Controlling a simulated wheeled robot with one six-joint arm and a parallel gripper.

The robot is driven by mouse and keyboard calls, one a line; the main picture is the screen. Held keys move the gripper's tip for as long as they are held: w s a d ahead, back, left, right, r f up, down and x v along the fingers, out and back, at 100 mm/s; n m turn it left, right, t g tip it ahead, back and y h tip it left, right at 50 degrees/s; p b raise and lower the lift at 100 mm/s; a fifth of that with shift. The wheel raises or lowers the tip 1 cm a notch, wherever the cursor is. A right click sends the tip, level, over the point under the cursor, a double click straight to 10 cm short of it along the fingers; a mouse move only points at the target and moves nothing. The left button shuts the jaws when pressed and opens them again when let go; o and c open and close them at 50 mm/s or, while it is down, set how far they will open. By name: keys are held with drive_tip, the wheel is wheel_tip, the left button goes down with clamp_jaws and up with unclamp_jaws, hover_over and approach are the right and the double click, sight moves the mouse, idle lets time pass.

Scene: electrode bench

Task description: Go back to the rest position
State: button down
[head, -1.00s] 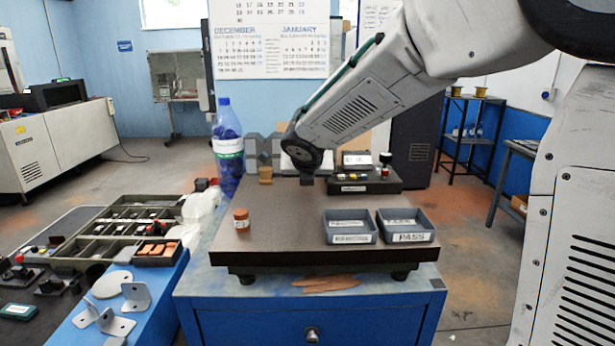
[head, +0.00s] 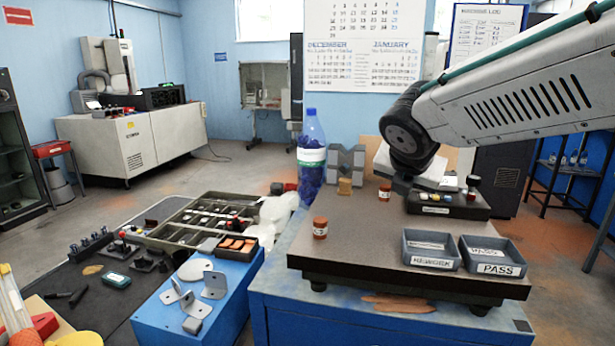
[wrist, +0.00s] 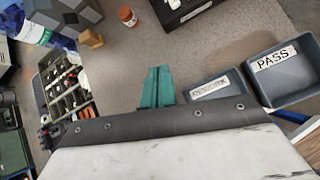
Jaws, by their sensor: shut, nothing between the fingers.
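One copper-coloured cylinder (head: 320,228) stands on the plate's left side. Another (head: 385,192) stands just left of my gripper. The REWORK tray (head: 432,262) and the PASS tray (head: 492,268) sit at the plate's front right and look empty. Both trays also show in the wrist view.
A tall blue bottle (head: 312,160) and a grey V-shaped block (head: 344,165) stand behind the plate's left side, with a small brass block (head: 344,187). A compartment tray (head: 180,228) and metal brackets (head: 214,284) lie to the left. The plate's middle is clear.

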drive_tip(key=s+d+m, duration=0.1)
drive_tip(key=s+m, duration=0.1)
drive_tip(key=s+d+f+m+g, duration=0.1)
drive_tip(key=s+m, duration=0.2)
drive_tip(key=s+d+m, duration=0.1)
drive_tip(key=s+m, duration=0.1)
drive_tip(key=shift+s+d+f+m+g, duration=0.15)
drive_tip(key=shift+s+d+m+g, duration=0.15)
drive_tip(key=shift+s+m+g, duration=0.1)
drive_tip(key=s+f+m+g+y, duration=0.1)
drive_tip(key=s+f+m+g, duration=0.1)
drive_tip(key=s+m, duration=0.8)
drive_tip(key=s+f+m+g+y, duration=0.2)
drive_tip(key=s+f+m, duration=0.2)
drive_tip(key=s+m, duration=0.7)
drive_tip(key=shift+f+g, duration=0.3)
drive_tip(key=shift+g, duration=0.1)
